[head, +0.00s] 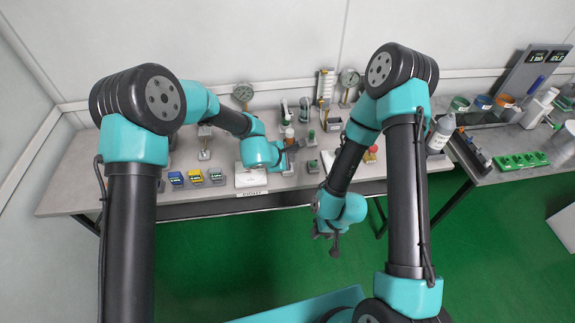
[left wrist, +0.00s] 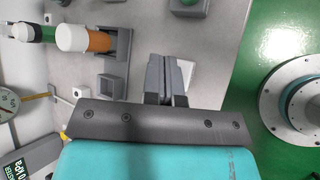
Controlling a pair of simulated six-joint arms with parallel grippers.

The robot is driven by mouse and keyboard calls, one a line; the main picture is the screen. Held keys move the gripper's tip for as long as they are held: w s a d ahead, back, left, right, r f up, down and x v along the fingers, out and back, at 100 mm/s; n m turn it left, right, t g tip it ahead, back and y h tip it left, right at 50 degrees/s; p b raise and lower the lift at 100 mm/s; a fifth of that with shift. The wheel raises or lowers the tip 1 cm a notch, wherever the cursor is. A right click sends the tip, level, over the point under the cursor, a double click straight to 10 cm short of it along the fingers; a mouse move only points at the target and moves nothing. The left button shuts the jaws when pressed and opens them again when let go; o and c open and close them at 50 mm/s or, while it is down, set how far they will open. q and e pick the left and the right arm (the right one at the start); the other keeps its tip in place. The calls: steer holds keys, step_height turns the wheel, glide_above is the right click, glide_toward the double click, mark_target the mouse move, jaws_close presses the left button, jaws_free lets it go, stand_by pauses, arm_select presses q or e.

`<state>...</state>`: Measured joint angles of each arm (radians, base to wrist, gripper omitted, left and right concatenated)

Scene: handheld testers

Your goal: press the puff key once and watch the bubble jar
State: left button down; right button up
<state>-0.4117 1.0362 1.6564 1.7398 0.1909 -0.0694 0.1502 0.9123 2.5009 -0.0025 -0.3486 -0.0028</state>
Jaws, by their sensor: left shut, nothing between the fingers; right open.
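My left gripper (head: 294,148) is over the bench, its fingers pressed together and empty. In the left wrist view its shut fingers (left wrist: 166,72) are over a pale flat piece (left wrist: 188,72), mostly hidden behind them; I cannot tell whether they touch it or whether it is the puff key. A cylinder with an orange-brown band and white cap (left wrist: 84,39) sits in a grey holder beside the fingers. I cannot tell for sure which vessel is the bubble jar. My right gripper (head: 330,238) is open and empty, over the green floor in front of the bench.
A white box (head: 250,178), several small coloured-label blocks (head: 196,176) and a red-topped button (head: 371,154) stand on the bench (head: 90,190). Dial gauges (head: 243,92) stand at the back. The right-hand bench holds a bottle (head: 441,132) and a green tray (head: 520,161).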

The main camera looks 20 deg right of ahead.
stand_by(0.5)
arm_select(q)
steer(key=shift+f, duration=0.4)
steer(key=shift+f, duration=0.5)
stand_by(0.7)
stand_by(0.3)
steer(key=shift+r, duration=0.9)
steer(key=shift+r, duration=0.1)
steer(key=shift+r, duration=2.4)
